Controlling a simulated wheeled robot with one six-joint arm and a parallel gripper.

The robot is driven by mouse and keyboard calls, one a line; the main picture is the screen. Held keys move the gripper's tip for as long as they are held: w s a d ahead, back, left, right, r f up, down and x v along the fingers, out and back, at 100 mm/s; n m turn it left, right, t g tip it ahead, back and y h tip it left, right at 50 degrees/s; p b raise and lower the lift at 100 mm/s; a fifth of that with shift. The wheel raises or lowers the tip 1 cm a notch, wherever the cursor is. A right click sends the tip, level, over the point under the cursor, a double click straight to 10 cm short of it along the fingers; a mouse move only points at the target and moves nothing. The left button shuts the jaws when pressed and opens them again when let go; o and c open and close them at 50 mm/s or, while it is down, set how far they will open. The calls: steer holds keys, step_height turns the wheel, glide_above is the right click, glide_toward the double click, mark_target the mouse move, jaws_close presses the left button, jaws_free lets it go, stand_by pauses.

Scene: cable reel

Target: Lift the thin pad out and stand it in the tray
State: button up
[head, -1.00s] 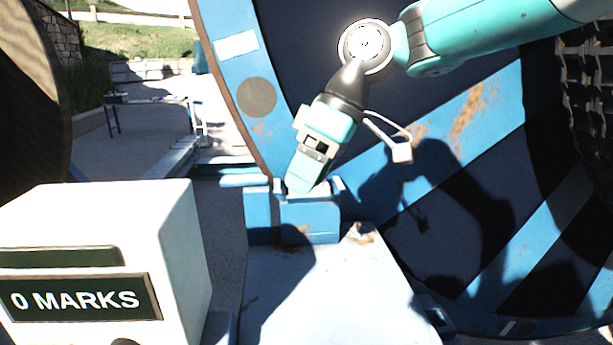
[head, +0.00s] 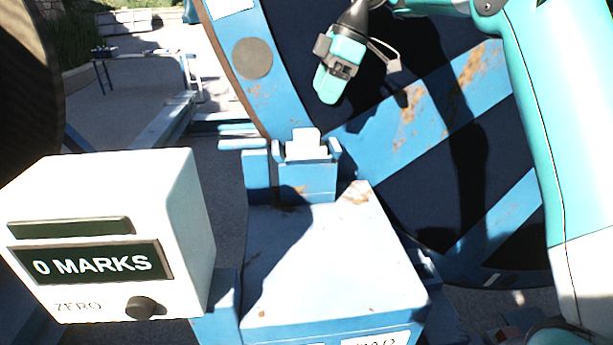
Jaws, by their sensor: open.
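A small pale pad-like piece (head: 304,146) stands upright in the blue bracket (head: 306,180) at the far end of the pale-topped blue stand; I cannot tell from here how thin it is. My gripper (head: 328,90) hangs above and slightly right of the bracket, clear of the pale piece, pointing down in front of the big reel. It is open, though its fingers overlap in this view, and nothing shows between them. I cannot make out a tray for certain.
A white counter box (head: 110,225) reading "0 MARKS", with a black knob, stands at the left front. The stand's pale top (head: 325,265) is clear. The large blue and dark striped reel (head: 440,150) rises close behind the bracket.

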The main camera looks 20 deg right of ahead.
mark_target(306, 131)
steer(key=b+x, duration=0.2)
steer(key=x, duration=0.3)
steer(key=b+x, duration=0.1)
steer(key=x, duration=0.4)
steer(key=shift+w+f, duration=0.15)
jaws_close()
